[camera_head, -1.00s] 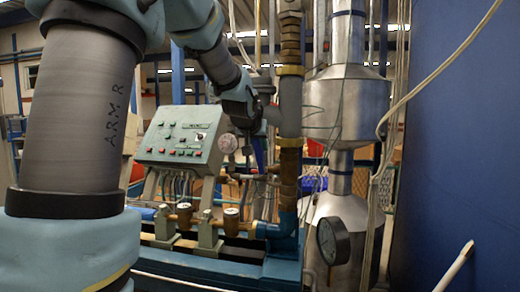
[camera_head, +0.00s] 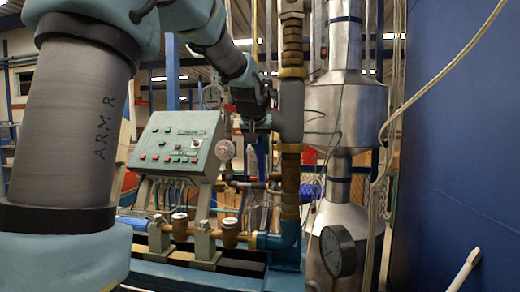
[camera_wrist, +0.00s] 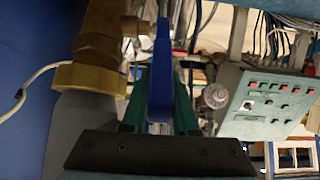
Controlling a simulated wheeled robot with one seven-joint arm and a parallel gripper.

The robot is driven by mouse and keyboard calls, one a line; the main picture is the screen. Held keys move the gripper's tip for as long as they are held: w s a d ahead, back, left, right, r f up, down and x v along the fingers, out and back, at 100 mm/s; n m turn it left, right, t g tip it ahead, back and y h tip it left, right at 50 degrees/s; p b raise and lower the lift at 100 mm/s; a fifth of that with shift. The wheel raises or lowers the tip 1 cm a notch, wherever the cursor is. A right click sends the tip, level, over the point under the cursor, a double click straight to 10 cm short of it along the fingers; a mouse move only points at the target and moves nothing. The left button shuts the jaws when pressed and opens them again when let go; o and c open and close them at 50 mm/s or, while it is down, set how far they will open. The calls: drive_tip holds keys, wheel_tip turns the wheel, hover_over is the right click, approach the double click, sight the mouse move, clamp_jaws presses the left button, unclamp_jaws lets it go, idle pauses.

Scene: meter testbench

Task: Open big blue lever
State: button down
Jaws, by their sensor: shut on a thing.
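The big blue lever (camera_wrist: 161,70) stands upright in the wrist view, beside a brass and grey pipe. My gripper (camera_wrist: 160,95) has its dark green fingers on both sides of the lever and is shut on it. In the head view my gripper (camera_head: 252,122) is at the left side of the vertical pipe (camera_head: 291,120). There the lever (camera_head: 262,152) shows only as a narrow blue strip below the gripper, and its upper part is hidden.
A control panel (camera_head: 180,143) with buttons stands left of the gripper. A small round gauge (camera_head: 226,150) is close by. A large silver vessel (camera_head: 345,110) and a dial gauge (camera_head: 338,250) are on the right, before a blue wall (camera_head: 450,150).

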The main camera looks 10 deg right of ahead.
drive_tip(key=shift+r, duration=0.1)
drive_tip(key=c, duration=0.7)
unclamp_jaws()
drive_tip(key=b+v, duration=0.3)
drive_tip(key=v, duration=0.7)
drive_tip(key=shift+s+a+r, duration=0.1)
drive_tip(key=shift+s+r, duration=0.05)
drive_tip(key=shift+s, duration=0.1)
